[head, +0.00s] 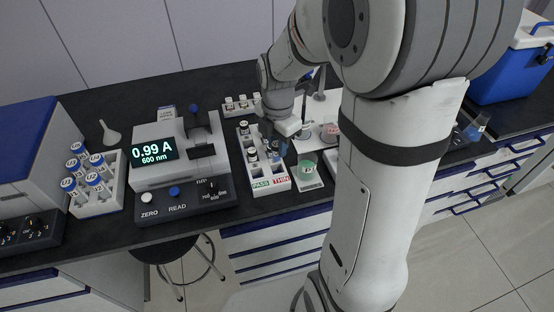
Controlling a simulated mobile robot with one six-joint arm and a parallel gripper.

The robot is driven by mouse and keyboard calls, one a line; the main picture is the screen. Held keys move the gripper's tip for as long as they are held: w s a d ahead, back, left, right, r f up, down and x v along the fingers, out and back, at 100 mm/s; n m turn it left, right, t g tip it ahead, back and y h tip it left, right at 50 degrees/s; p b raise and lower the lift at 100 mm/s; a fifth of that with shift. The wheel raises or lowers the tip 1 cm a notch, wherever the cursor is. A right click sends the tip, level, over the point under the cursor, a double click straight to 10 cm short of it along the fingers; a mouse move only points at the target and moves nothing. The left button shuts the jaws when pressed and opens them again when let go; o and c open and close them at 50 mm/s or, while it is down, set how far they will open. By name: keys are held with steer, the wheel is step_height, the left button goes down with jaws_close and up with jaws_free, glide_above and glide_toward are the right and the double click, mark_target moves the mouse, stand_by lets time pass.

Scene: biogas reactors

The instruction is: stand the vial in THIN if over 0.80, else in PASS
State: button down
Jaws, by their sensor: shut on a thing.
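The spectrophotometer (180,165) shows 0.99 A at 600 nm on its display (156,153). To its right stands a white two-column rack (272,186), with a green PASS label (261,184) at the left front and a red THIN label (281,182) at the right front. Black-capped vials (251,155) stand in the PASS column. My gripper (274,143) is over the THIN side of the rack, shut on a vial (273,153). The vial is small and partly hidden by the gripper; I cannot tell whether it touches the rack.
A small rack (240,104) is behind. My arm hides much of the right bench.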

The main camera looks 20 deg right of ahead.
mark_target(277, 161)
step_height(277, 161, down, 6)
steer(key=shift+f, duration=0.25)
steer(key=shift+f, duration=0.15)
steer(key=c, duration=1.2)
jaws_free()
